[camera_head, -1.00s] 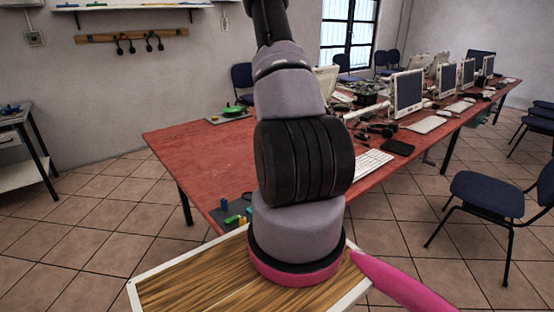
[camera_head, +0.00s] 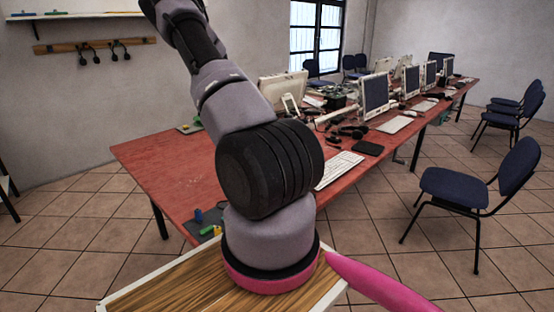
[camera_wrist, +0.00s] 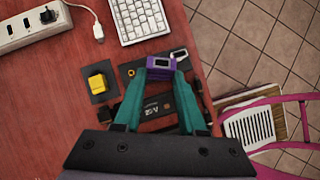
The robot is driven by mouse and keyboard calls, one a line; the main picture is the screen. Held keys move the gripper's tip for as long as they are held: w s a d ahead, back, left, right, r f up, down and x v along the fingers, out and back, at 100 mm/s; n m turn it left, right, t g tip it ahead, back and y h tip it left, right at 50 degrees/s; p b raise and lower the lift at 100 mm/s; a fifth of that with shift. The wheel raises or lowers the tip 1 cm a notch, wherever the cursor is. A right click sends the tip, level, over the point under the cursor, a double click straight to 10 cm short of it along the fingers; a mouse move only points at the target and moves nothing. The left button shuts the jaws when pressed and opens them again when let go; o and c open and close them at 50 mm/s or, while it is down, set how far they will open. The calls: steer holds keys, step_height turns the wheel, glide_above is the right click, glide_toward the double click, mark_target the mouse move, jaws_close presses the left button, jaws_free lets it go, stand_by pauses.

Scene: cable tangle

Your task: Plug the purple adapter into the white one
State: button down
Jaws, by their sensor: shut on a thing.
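In the wrist view my gripper (camera_wrist: 161,76), with two teal fingers, is shut on the purple adapter (camera_wrist: 160,62), which is held between the fingertips above the red table. A white plug-like end (camera_wrist: 98,33) of a white cable lies on the table to the upper left of the gripper, apart from the purple adapter. I cannot tell for sure whether it is the white adapter. In the head view my arm hides the gripper and the purple adapter.
A white power strip (camera_wrist: 28,28) lies at the upper left. A keyboard (camera_wrist: 138,18) is above the gripper, and a yellow block (camera_wrist: 98,81) sits on a dark pad to its left. Dark items lie under the fingers. The red table (camera_head: 165,165) ends near the floor at right.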

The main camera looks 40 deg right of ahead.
steer(key=s+d+f+n+t+h, duration=0.2)
steer(key=s+f+n, duration=0.2)
steer(key=s, duration=0.2)
steer(key=shift+d+h, duration=0.25)
steer(key=shift+h, duration=0.05)
stand_by(0.6)
steer(key=shift+w+a, duration=0.1)
steer(key=shift+a, duration=0.05)
steer(key=shift+f, duration=1.1)
stand_by(0.8)
steer(key=shift+c, duration=2)
jaws_free()
